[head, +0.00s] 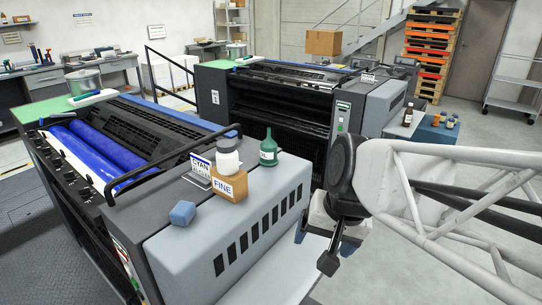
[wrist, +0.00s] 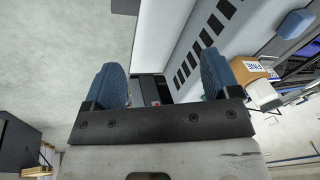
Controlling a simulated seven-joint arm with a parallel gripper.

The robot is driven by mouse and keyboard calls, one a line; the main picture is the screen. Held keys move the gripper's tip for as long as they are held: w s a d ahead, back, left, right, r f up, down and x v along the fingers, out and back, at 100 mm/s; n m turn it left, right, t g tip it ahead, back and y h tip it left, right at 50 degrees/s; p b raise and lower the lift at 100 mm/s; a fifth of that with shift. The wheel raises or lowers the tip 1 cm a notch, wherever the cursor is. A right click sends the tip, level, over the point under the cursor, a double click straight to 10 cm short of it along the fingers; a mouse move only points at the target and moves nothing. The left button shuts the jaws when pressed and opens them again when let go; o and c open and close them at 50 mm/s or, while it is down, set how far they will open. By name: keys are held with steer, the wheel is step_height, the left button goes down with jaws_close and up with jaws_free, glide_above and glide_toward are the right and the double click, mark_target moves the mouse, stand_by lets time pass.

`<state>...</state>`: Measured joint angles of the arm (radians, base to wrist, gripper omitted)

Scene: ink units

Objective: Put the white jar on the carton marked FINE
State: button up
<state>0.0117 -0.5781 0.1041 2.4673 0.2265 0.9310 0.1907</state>
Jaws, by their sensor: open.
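The white jar (head: 227,160), with a dark cap, stands upright on the carton marked FINE (head: 229,186) on the grey press cover in the head view. The jar (wrist: 262,94) and carton (wrist: 247,71) also show at the right of the wrist view, with the jar against the carton's top. My gripper (wrist: 163,80) is open, its two blue fingers apart with nothing held between them. In the head view my arm's end is right of the press cover, apart from the jar and carton; its fingertips are hard to make out there.
A green bottle (head: 268,151) stands close right of the carton. A CYAN sign (head: 200,167) is just behind left, and a blue block (head: 182,213) lies front left. A black rail (head: 172,160) runs along the press edge. The cover's right part is bare.

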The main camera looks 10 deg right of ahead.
steer(key=s+d+n+h, duration=0.1)
steer(key=s, duration=0.1)
steer(key=s+d+f+n+h, duration=0.1)
steer(key=s+d+n, duration=0.1)
steer(key=shift+d, duration=0.1)
stand_by(1.3)
